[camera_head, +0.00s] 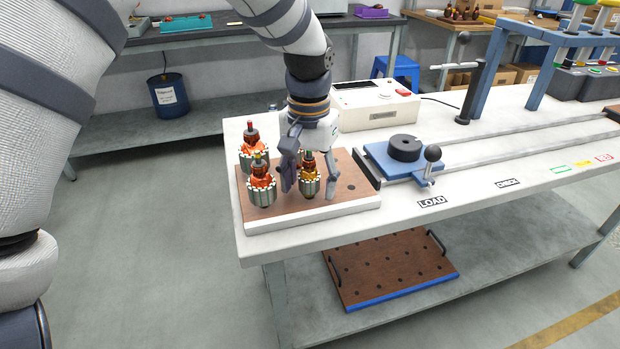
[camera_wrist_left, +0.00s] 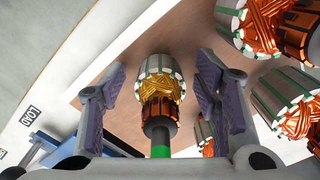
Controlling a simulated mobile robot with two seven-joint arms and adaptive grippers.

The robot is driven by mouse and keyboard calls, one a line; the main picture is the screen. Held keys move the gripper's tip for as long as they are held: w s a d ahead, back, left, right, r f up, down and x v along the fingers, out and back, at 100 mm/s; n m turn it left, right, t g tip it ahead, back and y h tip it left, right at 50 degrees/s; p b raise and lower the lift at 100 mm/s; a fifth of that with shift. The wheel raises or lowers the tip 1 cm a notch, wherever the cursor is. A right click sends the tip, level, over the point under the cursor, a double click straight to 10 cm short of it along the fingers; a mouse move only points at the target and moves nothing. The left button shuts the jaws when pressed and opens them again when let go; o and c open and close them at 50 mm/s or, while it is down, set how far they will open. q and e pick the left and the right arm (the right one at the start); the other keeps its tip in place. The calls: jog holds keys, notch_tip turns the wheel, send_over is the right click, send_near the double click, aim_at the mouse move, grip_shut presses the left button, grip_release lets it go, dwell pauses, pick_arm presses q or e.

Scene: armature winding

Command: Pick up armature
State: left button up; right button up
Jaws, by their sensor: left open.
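Several armatures with copper windings and green-and-silver cores stand upright on a brown board (camera_head: 345,196) at the near left corner of the table. My left gripper (camera_head: 310,188) is over the board, its fingers down on both sides of one armature (camera_head: 309,178). In the left wrist view that armature (camera_wrist_left: 160,95) shows yellowish-gold windings and lies between the open fingers, with a gap on each side. Other armatures stand close by, one at the front left (camera_head: 262,185) and one behind it (camera_head: 252,150). My right gripper is not in view.
A blue fixture with a black disc (camera_head: 404,148) sits right of the board, by the LOAD label (camera_head: 432,202). A white box (camera_head: 375,106) stands behind. Neighbouring armatures (camera_wrist_left: 285,100) are close to one finger.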

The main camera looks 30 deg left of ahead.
pick_arm(q)
jog(key=shift+r, duration=0.1)
grip_shut()
